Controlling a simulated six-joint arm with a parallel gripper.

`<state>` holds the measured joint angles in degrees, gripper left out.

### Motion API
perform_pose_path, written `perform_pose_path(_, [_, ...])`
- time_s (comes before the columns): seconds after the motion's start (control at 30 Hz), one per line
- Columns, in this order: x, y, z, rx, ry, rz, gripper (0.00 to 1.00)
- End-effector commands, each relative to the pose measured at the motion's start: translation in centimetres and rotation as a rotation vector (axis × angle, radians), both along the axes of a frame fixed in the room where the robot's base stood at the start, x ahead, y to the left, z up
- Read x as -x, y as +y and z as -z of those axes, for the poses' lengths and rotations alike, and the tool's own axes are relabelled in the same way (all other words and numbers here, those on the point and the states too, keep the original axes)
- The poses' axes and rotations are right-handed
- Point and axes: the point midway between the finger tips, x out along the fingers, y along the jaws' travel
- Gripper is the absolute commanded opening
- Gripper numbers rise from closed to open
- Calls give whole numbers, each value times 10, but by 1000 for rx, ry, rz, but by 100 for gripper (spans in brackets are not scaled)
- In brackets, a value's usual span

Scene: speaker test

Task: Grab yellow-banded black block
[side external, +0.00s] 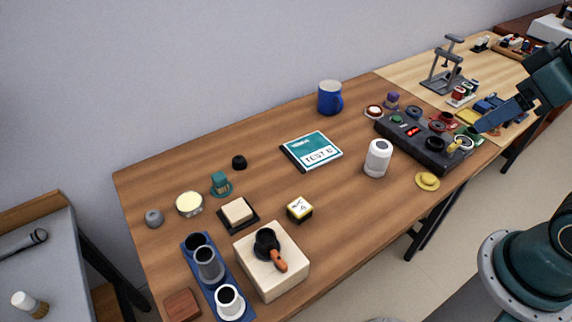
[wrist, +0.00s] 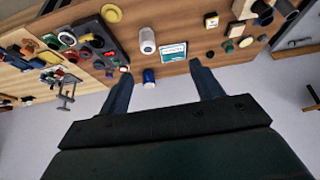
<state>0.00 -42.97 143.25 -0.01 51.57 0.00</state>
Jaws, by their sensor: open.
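The yellow-banded black block (side external: 299,209) sits on the wooden table, near the middle front. Its top is white with a tick mark and a 4, and a yellow band shows on its side. In the wrist view it appears small near the top edge (wrist: 211,21). My gripper (side external: 482,126) is at the far right, above the dark control panel and well away from the block. In the wrist view its two fingers (wrist: 161,68) are spread apart with nothing held between them.
A pale box (side external: 285,278) with a black, orange-handled tool stands in front of the block. A black tray with a cream pad (side external: 238,212) is left of it. A book (side external: 318,148), white cylinder (side external: 378,158), blue mug (side external: 329,98) and dark panel (side external: 400,132) lie toward the right.

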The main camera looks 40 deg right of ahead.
Motion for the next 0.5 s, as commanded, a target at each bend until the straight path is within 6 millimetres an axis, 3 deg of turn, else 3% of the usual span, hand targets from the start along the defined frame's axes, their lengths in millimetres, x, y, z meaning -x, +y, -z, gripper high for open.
perform_pose_path(0.27, [-3, 1, 0, -8, 4, 8, 65])
perform_pose_path(0.5, [-22, 8, 0, -71, 38, 79, 65])
